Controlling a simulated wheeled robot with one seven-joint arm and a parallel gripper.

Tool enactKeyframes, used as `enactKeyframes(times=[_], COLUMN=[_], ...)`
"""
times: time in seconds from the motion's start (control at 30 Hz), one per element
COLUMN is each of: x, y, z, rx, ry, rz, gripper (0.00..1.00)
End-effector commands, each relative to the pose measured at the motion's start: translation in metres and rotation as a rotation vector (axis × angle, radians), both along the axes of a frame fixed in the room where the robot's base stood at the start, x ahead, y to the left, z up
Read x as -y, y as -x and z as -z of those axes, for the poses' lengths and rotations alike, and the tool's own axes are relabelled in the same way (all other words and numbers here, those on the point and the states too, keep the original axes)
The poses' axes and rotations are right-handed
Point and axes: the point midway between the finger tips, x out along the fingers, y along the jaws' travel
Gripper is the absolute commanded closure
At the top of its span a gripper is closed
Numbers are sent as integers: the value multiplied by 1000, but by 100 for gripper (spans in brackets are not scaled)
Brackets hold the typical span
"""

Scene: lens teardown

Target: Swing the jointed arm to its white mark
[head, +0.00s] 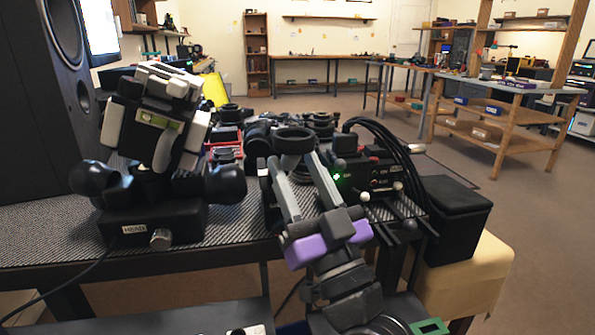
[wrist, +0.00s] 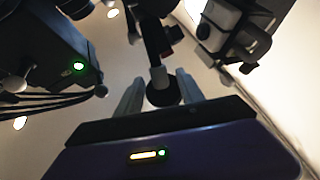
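My gripper (head: 297,165) reaches away from me over the bench, with its purple body nearest the camera and two grey fingers pointing forward. The fingers are apart. In the wrist view, my gripper (wrist: 160,88) has a dark round knob (wrist: 163,97) on a thin stem between its fingers, with a narrow gap visible on each side. This looks like part of the jointed arm, but I cannot be sure. In the head view a dark ring-shaped piece (head: 293,138) shows just beyond the fingertips. I cannot make out the white mark for certain.
A black box with a green light (head: 345,178) and thick cables stands right of the fingers. A white-and-black device on a base labelled HEAD (head: 150,222) stands left, beside a large speaker (head: 60,120). A black bin (head: 455,215) is at right. Open floor lies beyond.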

Motion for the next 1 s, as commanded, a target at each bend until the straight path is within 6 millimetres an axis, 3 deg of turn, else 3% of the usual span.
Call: enactKeyframes(times=[0.27, 0.6, 1.0], x=[5, 27, 32], y=[8, 46, 56], z=[9, 40, 44], rx=[-1, -2, 0], ry=[2, 1, 0], rz=[2, 1, 0], gripper=[55, 55, 55])
